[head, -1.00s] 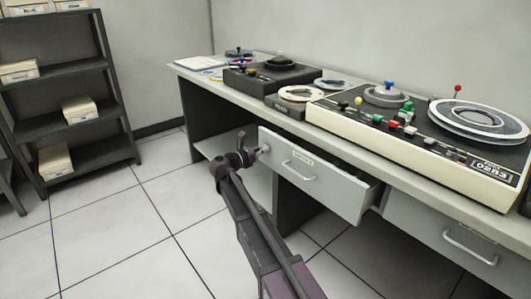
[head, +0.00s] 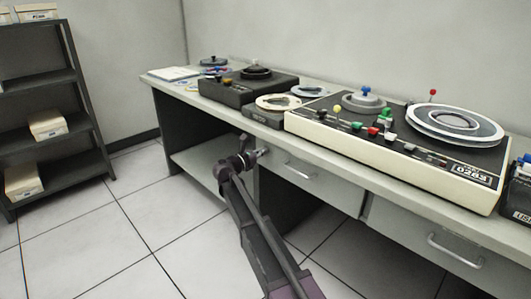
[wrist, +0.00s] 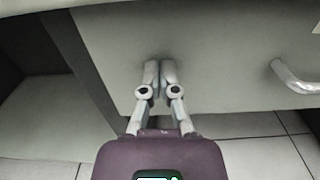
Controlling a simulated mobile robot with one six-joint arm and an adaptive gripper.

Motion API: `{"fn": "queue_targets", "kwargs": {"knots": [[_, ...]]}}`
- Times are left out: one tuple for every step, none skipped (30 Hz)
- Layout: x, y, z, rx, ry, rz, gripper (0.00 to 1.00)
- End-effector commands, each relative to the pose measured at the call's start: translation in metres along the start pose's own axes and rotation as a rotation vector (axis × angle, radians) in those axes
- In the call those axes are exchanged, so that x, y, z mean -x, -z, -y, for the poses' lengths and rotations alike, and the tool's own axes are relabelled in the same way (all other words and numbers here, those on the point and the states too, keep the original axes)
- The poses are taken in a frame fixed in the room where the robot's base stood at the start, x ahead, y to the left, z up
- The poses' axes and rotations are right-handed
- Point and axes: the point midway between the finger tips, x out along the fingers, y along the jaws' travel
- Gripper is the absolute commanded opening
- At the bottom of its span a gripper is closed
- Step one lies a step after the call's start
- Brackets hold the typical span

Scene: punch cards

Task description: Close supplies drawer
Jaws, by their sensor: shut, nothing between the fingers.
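The supplies drawer (head: 325,187) is a grey front with a metal bar handle (head: 298,171) under the desk. Its front looks flush, or nearly flush, with the desk, and no open top shows. My gripper (head: 262,152) is at the left end of this drawer front. In the wrist view my gripper (wrist: 160,68) has its fingers together and empty, with the tips against or very close to the drawer front (wrist: 220,45). The handle (wrist: 292,76) is to the right of the fingers. Exact contact is hard to tell.
The desk (head: 182,84) carries a cream tape machine (head: 390,160), a dark reel unit (head: 245,88) and a dark box (head: 517,195) at right. Another drawer (head: 425,235) looks shut. A shelf rack (head: 75,110) stands at left. The floor (head: 110,245) is clear.

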Motion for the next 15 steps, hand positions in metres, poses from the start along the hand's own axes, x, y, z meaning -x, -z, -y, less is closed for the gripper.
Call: {"fn": "queue_targets", "kwargs": {"knots": [[-0.0100, -0.0022, -0.0020, 0.003, 0.004, 0.008, 0.00], [-0.0097, -0.0023, -0.0025, 0.003, 0.004, 0.008, 0.00], [-0.0095, -0.0025, -0.0031, 0.003, 0.003, 0.009, 0.00], [-0.0093, -0.0026, -0.0036, 0.003, 0.003, 0.009, 0.00], [-0.0091, -0.0027, -0.0041, 0.004, 0.002, 0.010, 0.00], [-0.0086, -0.0028, -0.0048, 0.004, 0.001, 0.010, 0.00], [-0.0083, -0.0029, -0.0053, 0.004, 0.000, 0.011, 0.00], [-0.0082, -0.0030, -0.0056, 0.004, 0.000, 0.011, 0.00], [-0.0078, -0.0030, -0.0061, 0.004, -0.001, 0.011, 0.00], [-0.0071, -0.0031, -0.0066, 0.004, -0.002, 0.011, 0.00], [-0.0065, -0.0031, -0.0069, 0.004, -0.002, 0.011, 0.00], [-0.0056, -0.0031, -0.0071, 0.004, -0.002, 0.011, 0.00], [-0.0047, -0.0031, -0.0073, 0.004, -0.002, 0.011, 0.00], [-0.0037, -0.0031, -0.0074, 0.004, -0.002, 0.011, 0.00], [-0.0019, -0.0032, -0.0075, 0.004, -0.002, 0.011, 0.00]]}}
